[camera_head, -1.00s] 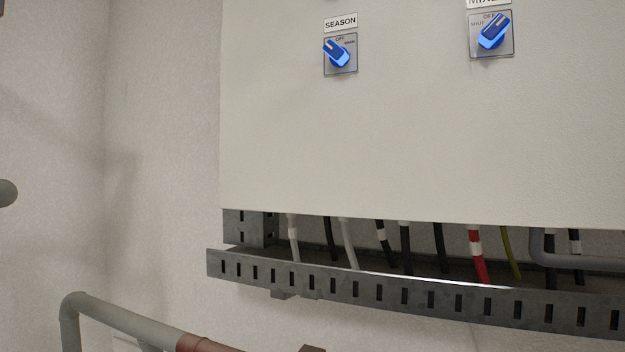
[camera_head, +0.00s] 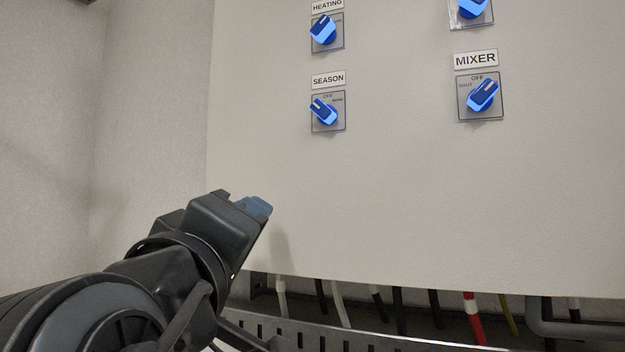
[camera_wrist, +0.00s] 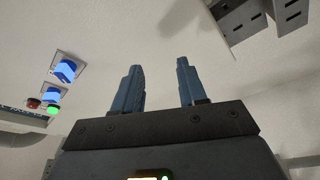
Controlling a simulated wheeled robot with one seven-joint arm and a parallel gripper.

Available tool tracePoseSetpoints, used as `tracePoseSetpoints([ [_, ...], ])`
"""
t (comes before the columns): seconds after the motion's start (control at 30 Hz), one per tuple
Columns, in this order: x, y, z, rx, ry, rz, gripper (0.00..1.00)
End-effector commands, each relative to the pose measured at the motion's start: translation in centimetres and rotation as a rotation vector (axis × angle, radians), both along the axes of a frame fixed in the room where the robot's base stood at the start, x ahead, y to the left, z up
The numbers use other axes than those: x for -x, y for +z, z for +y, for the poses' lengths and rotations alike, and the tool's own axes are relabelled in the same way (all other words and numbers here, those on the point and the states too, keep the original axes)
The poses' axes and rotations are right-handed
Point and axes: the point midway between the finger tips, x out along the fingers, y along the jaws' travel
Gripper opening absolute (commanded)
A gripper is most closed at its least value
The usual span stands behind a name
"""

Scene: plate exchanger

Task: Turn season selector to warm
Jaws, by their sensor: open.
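The SEASON selector (camera_head: 323,111) is a blue knob on a square grey plate, under a white SEASON label (camera_head: 328,79) on the panel. Its pointer leans to the upper left, away from the marking at the plate's upper right. My gripper (camera_head: 254,206) is in front of the panel, below and left of the selector, not touching it. In the wrist view my gripper (camera_wrist: 160,88) shows two blue-grey fingers held apart with nothing between them. A blue knob (camera_wrist: 67,70) shows at the left of the wrist view; I cannot tell which one it is.
The HEATING knob (camera_head: 323,30) is above the selector; the MIXER knob (camera_head: 482,95) is to its right. Below the panel (camera_head: 400,200) run several cables and a slotted metal tray (camera_head: 330,336). In the wrist view a red button (camera_wrist: 33,103) and green button (camera_wrist: 53,110) show.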

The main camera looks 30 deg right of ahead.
Motion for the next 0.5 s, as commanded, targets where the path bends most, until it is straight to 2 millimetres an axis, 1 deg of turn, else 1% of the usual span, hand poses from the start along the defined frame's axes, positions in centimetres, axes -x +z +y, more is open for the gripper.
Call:
tracePoseSetpoints([
  [0.03, 0.8, 2.9, 0.1, -0.032, -0.034, -0.02, 0.41],
  [0.1, 2.1, 5.7, -0.1, -0.077, -0.084, -0.032, 0.41],
  [0.2, 4.0, 8.9, -0.3, -0.146, -0.141, -0.041, 0.41],
  [0.33, 6.2, 11.7, -0.6, -0.225, -0.191, -0.046, 0.41],
  [0.4, 7.0, 12.6, -0.7, -0.255, -0.207, -0.045, 0.41],
  [0.5, 7.7, 13.3, -0.8, -0.283, -0.22, -0.044, 0.41],
])
